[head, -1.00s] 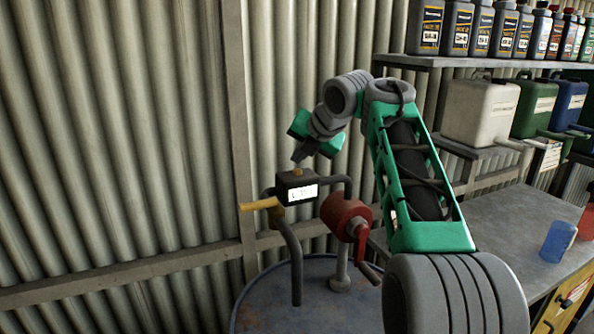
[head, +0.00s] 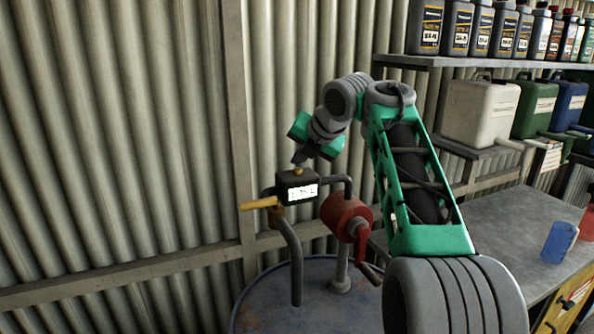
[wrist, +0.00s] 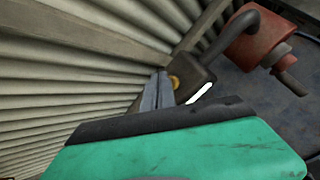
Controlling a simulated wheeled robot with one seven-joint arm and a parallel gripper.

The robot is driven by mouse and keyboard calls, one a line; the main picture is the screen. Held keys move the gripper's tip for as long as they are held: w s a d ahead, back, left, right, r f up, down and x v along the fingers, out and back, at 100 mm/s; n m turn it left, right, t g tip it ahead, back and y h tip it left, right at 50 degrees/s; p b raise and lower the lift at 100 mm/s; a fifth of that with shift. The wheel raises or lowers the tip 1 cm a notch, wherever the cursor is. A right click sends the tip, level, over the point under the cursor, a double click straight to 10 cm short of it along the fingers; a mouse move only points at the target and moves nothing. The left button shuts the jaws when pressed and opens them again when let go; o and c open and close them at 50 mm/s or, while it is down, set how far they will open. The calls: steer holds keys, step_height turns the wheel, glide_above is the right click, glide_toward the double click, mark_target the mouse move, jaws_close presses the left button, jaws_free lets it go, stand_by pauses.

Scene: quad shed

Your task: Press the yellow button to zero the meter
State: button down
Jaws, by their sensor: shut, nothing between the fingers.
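The meter (head: 291,195) is a small black box with a lit white display, on the pipework above a blue drum. The yellow button (head: 297,172) sits on its top face. It also shows in the wrist view (wrist: 175,82), beside the fingertips. My gripper (head: 299,161) is shut and empty, pointing down with its tips just above the button. In the wrist view the grey fingers (wrist: 158,88) lie together next to the button. I cannot tell whether they touch it. The display digits are too small to read surely.
A yellow nozzle handle (head: 258,204) juts left of the meter. A red crank pump (head: 345,215) stands close on its right, above the blue drum (head: 270,300). A corrugated wall is close behind. A bench with a blue jug (head: 557,243) is at the right.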

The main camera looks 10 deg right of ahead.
mark_target(299, 171)
steer(key=shift+f+b, duration=0.5)
steer(key=shift+b, duration=0.05)
steer(key=shift+r, duration=0.15)
stand_by(0.5)
steer(key=shift+r+p, duration=0.75)
steer(key=shift+p, duration=0.1)
step_height(299, 171, up, 5)
steer(key=p, duration=0.4)
steer(key=shift+r+p, duration=0.15)
steer(key=shift+p, duration=0.2)
steer(key=shift+a, duration=0.1)
